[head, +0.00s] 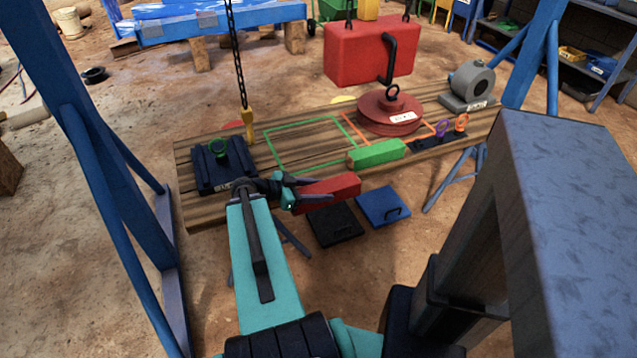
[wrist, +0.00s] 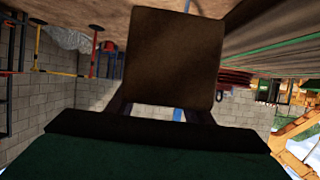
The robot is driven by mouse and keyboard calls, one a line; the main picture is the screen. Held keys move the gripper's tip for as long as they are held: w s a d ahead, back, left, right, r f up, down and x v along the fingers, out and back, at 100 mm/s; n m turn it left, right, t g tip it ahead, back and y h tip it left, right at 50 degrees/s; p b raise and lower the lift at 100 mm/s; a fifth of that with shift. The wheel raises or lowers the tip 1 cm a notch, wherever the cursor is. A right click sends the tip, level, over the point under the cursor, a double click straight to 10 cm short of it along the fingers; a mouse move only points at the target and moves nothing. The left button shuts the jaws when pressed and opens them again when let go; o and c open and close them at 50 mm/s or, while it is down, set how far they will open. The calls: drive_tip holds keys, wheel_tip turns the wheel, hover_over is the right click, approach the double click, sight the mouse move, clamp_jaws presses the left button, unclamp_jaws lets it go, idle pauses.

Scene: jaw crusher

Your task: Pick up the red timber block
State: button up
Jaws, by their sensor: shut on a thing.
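The red timber block (head: 334,189) is in my gripper (head: 298,193) in the head view, at the table's near edge. The gripper is shut on the block's left end, and the block sticks out to the right, roughly level. In the wrist view the block is a dark brown square face (wrist: 175,60) filling the upper middle, with my gripper's fingers (wrist: 160,110) at its lower edge. The block looks held clear of the table top; the gap is hard to judge.
The wooden table (head: 300,166) carries a green block (head: 377,153), a dark red disc (head: 388,112), a grey motor (head: 470,85) and a dark blue plate (head: 224,165). A red weight (head: 371,50) and a chain hook (head: 248,122) hang above. Black (head: 334,224) and blue pads (head: 383,206) lie below.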

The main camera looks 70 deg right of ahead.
drive_tip(key=shift+s+a+p, duration=0.4)
drive_tip(key=shift+p, duration=1.05)
